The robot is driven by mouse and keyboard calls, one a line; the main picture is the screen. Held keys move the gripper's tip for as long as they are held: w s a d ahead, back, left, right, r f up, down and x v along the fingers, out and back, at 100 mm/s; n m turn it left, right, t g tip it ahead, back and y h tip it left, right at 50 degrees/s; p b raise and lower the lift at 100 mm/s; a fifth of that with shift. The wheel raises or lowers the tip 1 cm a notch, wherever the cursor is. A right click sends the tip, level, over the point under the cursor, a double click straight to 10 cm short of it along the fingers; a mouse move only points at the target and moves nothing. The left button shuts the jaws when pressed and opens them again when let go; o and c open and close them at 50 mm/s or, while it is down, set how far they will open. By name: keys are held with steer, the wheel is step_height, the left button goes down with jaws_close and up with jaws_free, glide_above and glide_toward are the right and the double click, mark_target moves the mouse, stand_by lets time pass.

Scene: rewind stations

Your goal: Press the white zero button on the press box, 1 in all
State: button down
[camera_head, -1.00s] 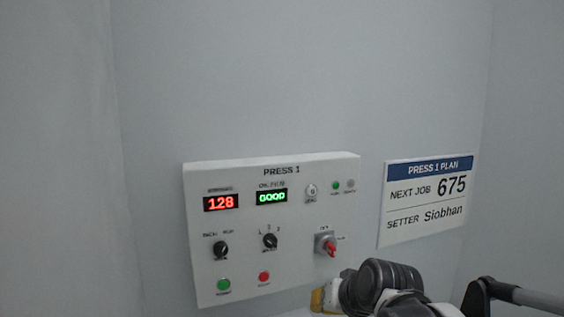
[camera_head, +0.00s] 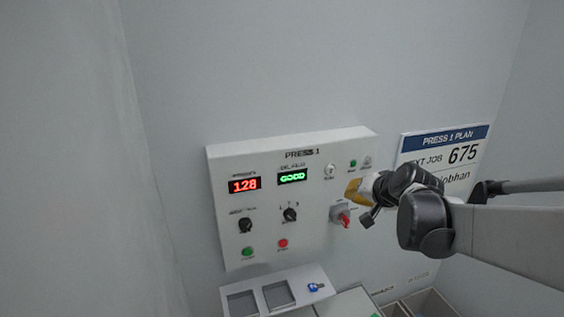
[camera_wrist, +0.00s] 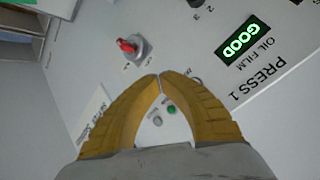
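The press box (camera_head: 265,205) is a white panel on the wall, with a red 128 display (camera_head: 243,185) and a green GOOD display (camera_head: 292,177). The small white zero button (camera_head: 329,171) is at its upper right, between the GOOD display and two small lamps (camera_head: 360,162). My gripper (camera_head: 350,190), with yellow fingers, is below and right of the button, in front of the panel. In the wrist view its fingertips (camera_wrist: 160,76) meet, with nothing between them. The button is not visible there, apparently behind a finger; part of a label shows beside it.
A red-handled switch (camera_head: 342,216) sticks out just below my gripper. The PRESS 1 PLAN sign (camera_head: 446,140) hangs to the right, partly covered by my arm. A tray with compartments (camera_head: 310,274) lies below the box. The wall above is bare.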

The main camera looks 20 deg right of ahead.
steer(key=shift+w, duration=0.1)
steer(key=b, duration=0.1)
glide_toward(331, 178)
steer(key=shift+s+f+x, duration=0.15)
steer(key=shift+x, duration=1.1)
steer(key=shift+s+f+x, duration=0.1)
steer(key=shift+f+x, duration=0.1)
steer(key=shift+x, duration=1.05)
steer(key=shift+w, duration=0.4)
steer(key=shift+w+b, duration=0.4)
steer(key=shift+s, duration=0.85)
steer(key=shift+s, duration=0.1)
steer(key=shift+s, duration=2.4)
